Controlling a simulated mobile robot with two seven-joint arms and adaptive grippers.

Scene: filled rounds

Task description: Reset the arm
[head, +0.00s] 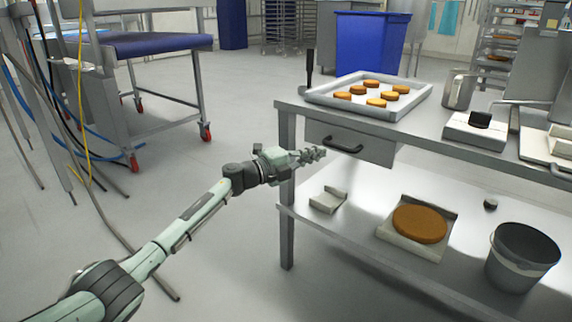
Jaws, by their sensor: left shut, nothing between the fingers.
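My left arm reaches in from the lower left. Its gripper (314,155) is shut and empty, in front of the steel workbench (289,190) near the drawer (350,146) with a dark handle. From this one view I cannot tell whether the fingertips touch the drawer front. My right gripper is not in view.
A tray (415,103) of several orange-brown rounds is on the bench top, with a metal jug (458,90) and a scale (474,133). The lower shelf holds a large round (419,224) and a grey bucket (522,257). A wheeled blue-topped cart (150,43) stands left.

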